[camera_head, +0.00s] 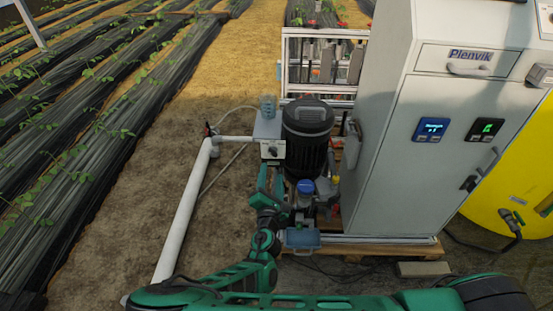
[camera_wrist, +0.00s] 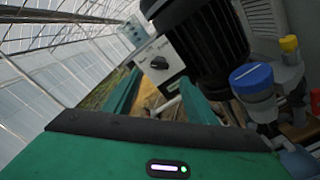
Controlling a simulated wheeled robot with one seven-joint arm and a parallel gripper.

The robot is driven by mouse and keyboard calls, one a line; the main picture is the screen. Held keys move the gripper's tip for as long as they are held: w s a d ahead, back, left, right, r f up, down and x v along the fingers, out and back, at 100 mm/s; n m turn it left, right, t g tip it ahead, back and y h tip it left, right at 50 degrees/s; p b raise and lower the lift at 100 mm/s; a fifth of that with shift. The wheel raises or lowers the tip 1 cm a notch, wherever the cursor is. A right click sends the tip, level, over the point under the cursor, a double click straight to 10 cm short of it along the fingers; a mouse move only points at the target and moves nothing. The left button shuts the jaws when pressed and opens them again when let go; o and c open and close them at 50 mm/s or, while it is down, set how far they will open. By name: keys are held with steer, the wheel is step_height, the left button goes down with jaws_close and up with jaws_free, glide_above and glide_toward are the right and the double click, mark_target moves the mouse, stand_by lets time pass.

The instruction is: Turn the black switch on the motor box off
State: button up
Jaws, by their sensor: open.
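The motor box (camera_head: 273,150) is a small light grey box on the left side of the black motor (camera_head: 308,135). The black switch (camera_wrist: 159,62) is a knob on the box's white front plate (camera_wrist: 146,68) in the wrist view; in the head view it is too small to read its position. My gripper (camera_wrist: 160,88) is open and empty, its two green fingers spread below and to either side of the switch, apart from it. In the head view my gripper (camera_head: 270,180) is just below the motor box.
A blue-capped fitting (camera_wrist: 252,80) and a yellow cap (camera_wrist: 289,44) stand close to the right of my gripper. A white pipe (camera_head: 190,205) runs on the left. The large grey cabinet (camera_head: 400,180) stands on the right. Bare ground lies left of the motor.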

mark_target(274, 154)
steer(key=w, duration=0.9)
steer(key=shift+w+d, duration=0.15)
steer(key=shift+d, duration=0.05)
steer(key=c, duration=1.1)
steer(key=shift+o, duration=0.2)
steer(key=shift+d, duration=0.4)
steer(key=shift+a+m, duration=0.25)
steer(key=shift+m, duration=0.05)
